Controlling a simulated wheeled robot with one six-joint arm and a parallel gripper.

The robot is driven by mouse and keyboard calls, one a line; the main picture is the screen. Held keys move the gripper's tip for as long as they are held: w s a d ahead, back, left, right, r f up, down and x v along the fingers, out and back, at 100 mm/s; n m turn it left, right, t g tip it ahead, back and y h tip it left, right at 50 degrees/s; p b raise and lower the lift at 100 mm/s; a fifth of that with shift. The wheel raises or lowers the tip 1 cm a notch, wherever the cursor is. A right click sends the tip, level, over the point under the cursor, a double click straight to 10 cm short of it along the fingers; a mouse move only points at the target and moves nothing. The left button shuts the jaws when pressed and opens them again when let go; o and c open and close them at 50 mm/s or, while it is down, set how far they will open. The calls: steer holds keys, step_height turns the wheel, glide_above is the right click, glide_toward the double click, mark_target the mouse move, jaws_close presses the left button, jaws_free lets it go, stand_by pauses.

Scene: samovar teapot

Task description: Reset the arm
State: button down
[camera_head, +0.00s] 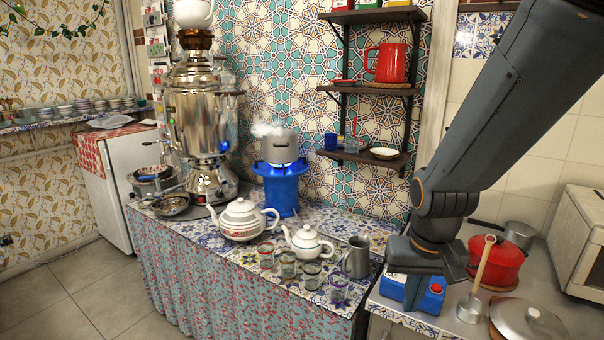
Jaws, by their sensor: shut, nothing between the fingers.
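My arm comes in from the upper right. My gripper (413,292) points down at the right end of the tiled counter, shut and empty, in front of a blue container (432,298). The large silver samovar (198,120) stands at the back left of the counter with a white teapot (194,14) on its top. A larger white teapot (241,219) and a smaller white teapot (306,243) stand on the counter, apart from my gripper. A grey pot (279,147) steams on a blue burner (281,188).
Several small glasses (288,264) and a metal mug (356,257) stand near the counter's front edge. A red pot (494,262), a ladle (470,308) and a silver lid (527,322) sit at right. Wall shelves (372,88) hold a red jug (386,63).

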steer(key=shift+n, duration=0.9)
steer(key=s+a+f, duration=0.1)
steer(key=s, duration=0.1)
steer(key=s+a+f, duration=0.1)
steer(key=s+a, duration=0.1)
steer(key=shift+f, duration=0.15)
